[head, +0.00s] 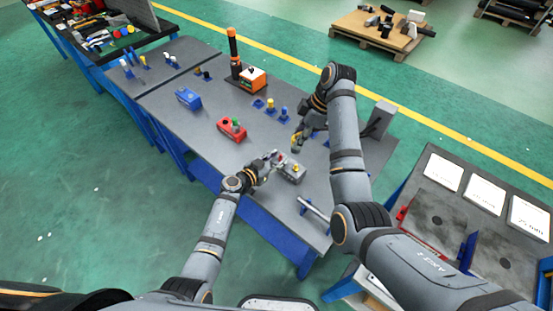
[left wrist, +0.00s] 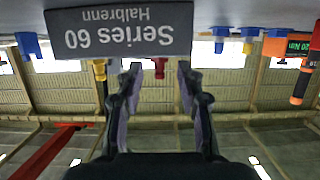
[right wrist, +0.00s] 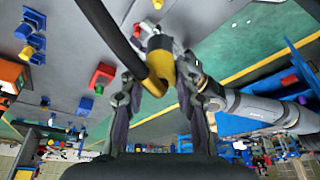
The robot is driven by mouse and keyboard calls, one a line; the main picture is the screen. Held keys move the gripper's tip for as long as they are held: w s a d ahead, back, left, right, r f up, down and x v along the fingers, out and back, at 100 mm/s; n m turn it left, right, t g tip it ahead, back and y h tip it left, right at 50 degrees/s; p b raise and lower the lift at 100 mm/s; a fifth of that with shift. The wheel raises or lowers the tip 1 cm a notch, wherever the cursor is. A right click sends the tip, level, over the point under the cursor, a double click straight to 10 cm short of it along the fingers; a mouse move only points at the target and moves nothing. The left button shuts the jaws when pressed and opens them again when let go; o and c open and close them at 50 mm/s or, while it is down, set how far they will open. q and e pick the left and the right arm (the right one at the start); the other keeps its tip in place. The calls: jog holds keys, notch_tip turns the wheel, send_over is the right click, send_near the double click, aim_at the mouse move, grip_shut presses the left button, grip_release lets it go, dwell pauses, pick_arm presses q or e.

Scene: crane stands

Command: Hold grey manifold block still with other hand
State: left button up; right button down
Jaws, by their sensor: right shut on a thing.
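The grey manifold block (head: 291,173) sits on the grey workbench, with small fittings on top. In the left wrist view the block (left wrist: 120,38) appears upside down, lettered "Series 60 Halbrenn". My left gripper (head: 272,160) is at the block's left end in the head view. In its wrist view its fingers (left wrist: 158,70) are apart, close to the block's edge, with no grip on it visible; whether they touch cannot be told. My right gripper (right wrist: 160,85) is shut on a yellow hose end (right wrist: 159,62) with a black hose. In the head view this yellow end (head: 296,143) is above the bench behind the block.
A red block (head: 231,129), a blue block (head: 188,98) and an orange box (head: 253,79) stand farther back on the workbench (head: 190,130). A grey box (head: 381,118) stands at the right edge. A metal bar (head: 313,208) lies near the front right corner.

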pick_arm(q)
grip_shut()
dwell(1.3)
